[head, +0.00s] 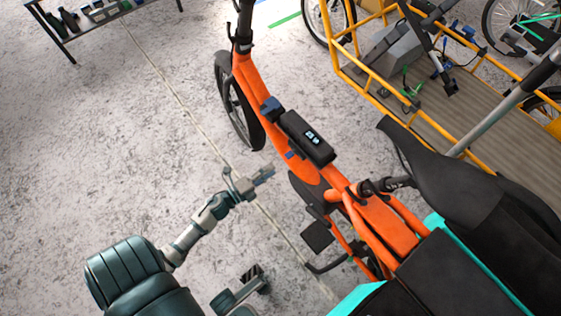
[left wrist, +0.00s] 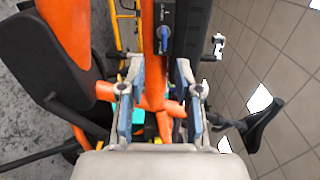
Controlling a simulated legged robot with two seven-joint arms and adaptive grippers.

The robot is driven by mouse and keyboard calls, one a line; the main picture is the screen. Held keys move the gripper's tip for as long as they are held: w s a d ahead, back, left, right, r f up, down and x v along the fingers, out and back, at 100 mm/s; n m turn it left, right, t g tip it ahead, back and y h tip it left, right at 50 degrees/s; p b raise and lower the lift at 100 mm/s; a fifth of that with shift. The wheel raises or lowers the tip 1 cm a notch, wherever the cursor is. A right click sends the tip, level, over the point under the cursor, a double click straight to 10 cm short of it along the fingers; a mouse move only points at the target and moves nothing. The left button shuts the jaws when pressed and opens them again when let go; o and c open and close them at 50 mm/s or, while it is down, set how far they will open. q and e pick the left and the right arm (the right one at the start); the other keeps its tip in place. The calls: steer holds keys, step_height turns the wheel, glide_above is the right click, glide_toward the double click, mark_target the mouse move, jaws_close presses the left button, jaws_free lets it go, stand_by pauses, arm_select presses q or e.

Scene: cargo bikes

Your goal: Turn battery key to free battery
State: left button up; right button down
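An orange bike frame (head: 262,107) carries a black battery (head: 308,137) with a small lit display on top. The battery shows as a dark block (left wrist: 191,30) in the left wrist view. A small blue part, apparently this key, shows below the battery in the head view (head: 293,155). My left gripper (head: 266,175) is open and empty, left of the frame and apart from it. In the left wrist view its fingers (left wrist: 155,78) are spread, with the key beyond them.
A pedal (head: 317,236) and crank stick out below the battery. A black saddle (head: 455,185) is at the right. A yellow-framed cargo bike (head: 350,75) stands behind. The concrete floor (head: 120,140) to the left is clear.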

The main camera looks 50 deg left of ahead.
arm_select(q)
steer(key=s, duration=0.3)
steer(key=shift+s+a, duration=0.1)
steer(key=shift+s, duration=0.2)
stand_by(0.3)
